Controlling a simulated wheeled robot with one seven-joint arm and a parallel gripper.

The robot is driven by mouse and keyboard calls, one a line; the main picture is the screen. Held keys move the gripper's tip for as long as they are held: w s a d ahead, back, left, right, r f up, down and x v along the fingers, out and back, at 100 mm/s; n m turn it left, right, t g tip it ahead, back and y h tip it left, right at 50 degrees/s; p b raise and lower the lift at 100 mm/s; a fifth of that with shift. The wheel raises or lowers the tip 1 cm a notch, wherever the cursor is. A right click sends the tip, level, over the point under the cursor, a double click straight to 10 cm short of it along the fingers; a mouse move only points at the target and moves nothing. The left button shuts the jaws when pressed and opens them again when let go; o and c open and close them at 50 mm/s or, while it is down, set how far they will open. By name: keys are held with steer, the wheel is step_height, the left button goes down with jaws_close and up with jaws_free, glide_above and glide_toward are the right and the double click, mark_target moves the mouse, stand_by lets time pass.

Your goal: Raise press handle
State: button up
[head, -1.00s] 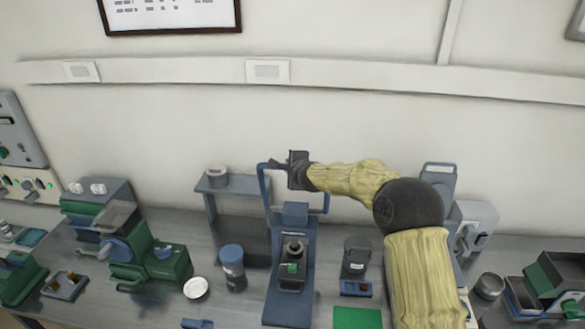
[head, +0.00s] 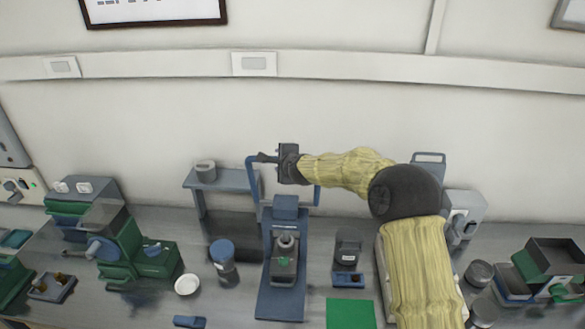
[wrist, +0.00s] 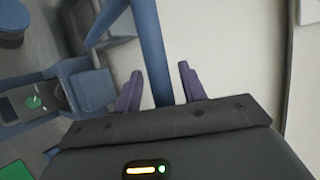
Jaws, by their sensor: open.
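The press (head: 283,270) is a blue upright machine at the middle of the bench in the head view. Its handle (head: 252,178) is a blue bent bar that rises above the press body, with a second side at the right. My gripper (head: 264,158) is at the upper left part of the handle. In the wrist view the handle (wrist: 151,40) runs between the two purple fingers of my gripper (wrist: 160,68). The fingers stand apart on either side of the bar, with visible space beside it. My wrist hides the top middle of the handle in the head view.
A blue-lidded jar (head: 222,262) and a white dish (head: 187,285) stand left of the press. A small stand (head: 226,181) is behind them. A small dark device (head: 347,258) and a green mat (head: 349,313) are to the right. The wall is close behind.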

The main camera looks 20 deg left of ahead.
steer(key=b+v, duration=0.7)
steer(key=v, duration=0.9)
steer(key=s+d+f+n+g+h, duration=0.1)
steer(key=s+d+f+n, duration=0.1)
steer(key=d+f, duration=0.3)
steer(key=s+d+f+n+g+h, duration=0.1)
steer(key=s+d+f+n+h, duration=0.15)
steer(key=d, duration=0.45)
steer(key=s+d+f+n+g+h, duration=0.2)
steer(key=s+d+f+n, duration=0.2)
steer(key=s+d, duration=0.6)
steer(key=s+d+f+n+g+h, duration=0.2)
steer(key=s+d+f, duration=0.6)
steer(key=d, duration=0.5)
steer(key=shift+s+f+n+g, duration=0.2)
steer(key=shift+s+n+g, duration=0.5)
steer(key=shift+s+n, duration=0.3)
steer(key=shift+h, duration=0.25)
steer(key=shift+w, duration=0.1)
